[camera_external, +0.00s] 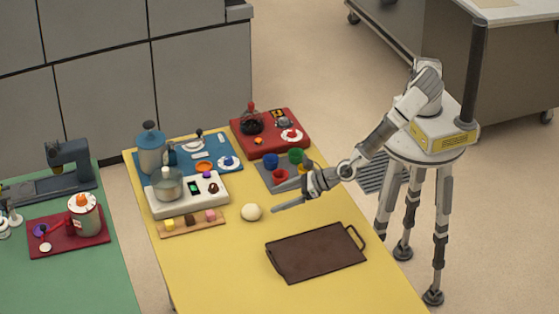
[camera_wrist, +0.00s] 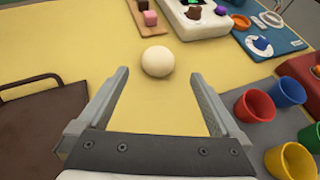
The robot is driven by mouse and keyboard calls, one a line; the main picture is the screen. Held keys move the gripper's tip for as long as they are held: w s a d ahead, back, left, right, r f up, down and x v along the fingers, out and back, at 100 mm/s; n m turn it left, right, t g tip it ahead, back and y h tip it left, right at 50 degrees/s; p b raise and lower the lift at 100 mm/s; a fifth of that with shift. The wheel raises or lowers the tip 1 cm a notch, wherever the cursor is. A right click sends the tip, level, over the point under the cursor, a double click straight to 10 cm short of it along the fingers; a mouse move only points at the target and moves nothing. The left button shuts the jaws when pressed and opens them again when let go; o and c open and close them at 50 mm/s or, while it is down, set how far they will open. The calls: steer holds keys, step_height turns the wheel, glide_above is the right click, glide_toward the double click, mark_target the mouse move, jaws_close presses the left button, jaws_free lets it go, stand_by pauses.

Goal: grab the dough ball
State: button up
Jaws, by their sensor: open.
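The dough ball (camera_external: 251,212) is a round cream ball on the yellow table, between the small wooden board and the brown tray. In the wrist view the dough ball (camera_wrist: 157,61) lies ahead of the fingertips, roughly centred between them. My gripper (camera_external: 275,209) is open and empty, reaching in from the right side, just right of the ball and apart from it. In the wrist view both fingers of my gripper (camera_wrist: 160,78) show, spread wide with bare yellow table between them.
A dark brown tray (camera_external: 315,252) with handles lies in front of the gripper. Coloured cups (camera_external: 279,175) stand on a grey mat behind it. A wooden board (camera_external: 192,224) with small blocks and a white appliance (camera_external: 186,202) are left of the ball. The yellow table (camera_external: 205,268) is clear at front left.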

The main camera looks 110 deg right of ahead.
mark_target(258, 207)
steer(key=x, duration=1)
steer(key=shift+a, duration=0.1)
steer(key=c, duration=1.1)
steer(key=shift+c, duration=0.4)
steer(key=shift+r, duration=0.1)
